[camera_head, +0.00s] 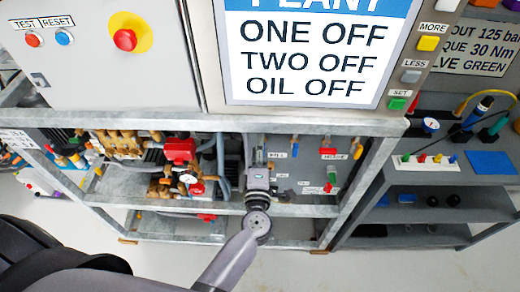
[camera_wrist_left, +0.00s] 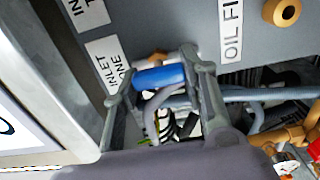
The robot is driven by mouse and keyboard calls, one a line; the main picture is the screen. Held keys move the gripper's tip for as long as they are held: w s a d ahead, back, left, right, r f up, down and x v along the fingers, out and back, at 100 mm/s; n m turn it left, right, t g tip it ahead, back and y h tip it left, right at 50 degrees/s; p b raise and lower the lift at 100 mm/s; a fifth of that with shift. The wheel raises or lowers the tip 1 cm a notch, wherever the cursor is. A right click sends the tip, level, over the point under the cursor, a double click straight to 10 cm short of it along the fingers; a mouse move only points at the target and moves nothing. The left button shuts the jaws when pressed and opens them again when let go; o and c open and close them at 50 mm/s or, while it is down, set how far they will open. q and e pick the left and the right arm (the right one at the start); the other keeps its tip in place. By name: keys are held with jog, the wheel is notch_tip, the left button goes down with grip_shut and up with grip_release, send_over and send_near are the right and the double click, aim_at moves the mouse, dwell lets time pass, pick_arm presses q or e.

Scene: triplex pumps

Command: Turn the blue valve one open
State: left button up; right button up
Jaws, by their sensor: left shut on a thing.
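The blue valve handle (camera_wrist_left: 160,77) shows in the left wrist view, between the two fingers of my left gripper (camera_head: 257,155). It lies beside a white label (camera_wrist_left: 104,66) reading INLET ONE on the grey panel. My left gripper is shut on this handle, with a finger at each end of it. In the head view the gripper is inside the frame's opening at the panel and hides the handle from view. My right gripper is in neither view.
A display board (camera_head: 312,55) above reads ONE OFF, TWO OFF, OIL OFF. A galvanised frame rail (camera_head: 300,124) runs above my gripper. Red pump parts (camera_head: 180,150) and hoses are to its left. More small valve levers (camera_head: 328,153) are to its right.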

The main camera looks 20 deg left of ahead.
pick_arm(q)
jog(key=shift+f, duration=0.1)
dwell(0.4)
jog(key=o, duration=1.2)
jog(key=v, duration=1.2)
